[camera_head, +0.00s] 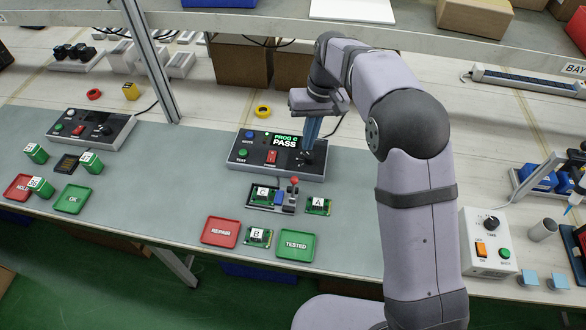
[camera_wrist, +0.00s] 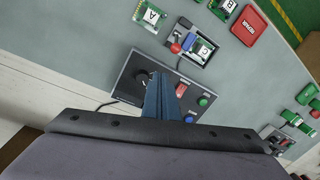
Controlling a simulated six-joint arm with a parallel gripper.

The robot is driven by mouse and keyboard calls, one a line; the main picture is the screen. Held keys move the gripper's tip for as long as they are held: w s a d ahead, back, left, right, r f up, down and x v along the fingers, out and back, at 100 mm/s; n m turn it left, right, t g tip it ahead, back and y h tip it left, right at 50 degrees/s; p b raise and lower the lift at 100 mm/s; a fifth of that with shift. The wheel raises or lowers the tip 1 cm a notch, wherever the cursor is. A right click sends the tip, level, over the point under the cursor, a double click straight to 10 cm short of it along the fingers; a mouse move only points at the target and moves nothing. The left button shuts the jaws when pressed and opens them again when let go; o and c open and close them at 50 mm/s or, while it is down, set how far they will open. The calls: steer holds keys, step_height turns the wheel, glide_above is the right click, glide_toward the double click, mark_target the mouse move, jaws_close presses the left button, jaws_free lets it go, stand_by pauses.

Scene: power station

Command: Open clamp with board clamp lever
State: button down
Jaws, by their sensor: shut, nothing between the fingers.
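The board clamp (camera_head: 283,207) is a dark fixture on the grey mat in front of the tester, with green board C (camera_head: 264,193) in it; the clamp also shows in the wrist view (camera_wrist: 213,58). Its lever has a red ball knob (camera_head: 293,181) at the right end of the fixture; the ball is also in the wrist view (camera_wrist: 175,48). My gripper (camera_head: 309,146) is shut and empty, with its blue fingers pointing down at the right end of the tester, by the dark knob. The fingers (camera_wrist: 161,82) are apart from the lever.
The tester (camera_head: 240,159) displays "PROG C PASS" behind the clamp. Board A (camera_head: 318,206) lies to the clamp's right and board B (camera_head: 258,237) in front. A red REPAIR tray (camera_head: 220,232) and green TESTED tray (camera_head: 296,246) are near the front edge.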

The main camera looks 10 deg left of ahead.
mark_target(293, 189)
steer(key=shift+n, duration=0.4)
steer(key=shift+w+a+f, duration=0.15)
steer(key=shift+w+a, duration=0.05)
steer(key=shift+a, duration=0.45)
steer(key=shift+w+a+f, duration=0.15)
steer(key=shift+a, duration=0.5)
steer(key=shift+w+a+f, duration=0.15)
steer(key=shift+w+a, duration=0.05)
steer(key=shift+a, duration=0.45)
steer(key=shift+f, duration=0.1)
steer(key=f, duration=0.3)
steer(key=a+f+p, duration=0.1)
steer(key=f, duration=0.2)
steer(key=s+f+p, duration=0.1)
steer(key=f, duration=0.2)
steer(key=shift+a+f, duration=0.2)
steer(key=shift+s+d+r+p, duration=0.3)
steer(key=shift+s+d+p, duration=0.15)
steer(key=shift+s, duration=0.35)
steer(key=shift+s+d+r+p, duration=0.25)
steer(key=shift+s+d+p, duration=0.2)
steer(key=shift+s, duration=0.3)
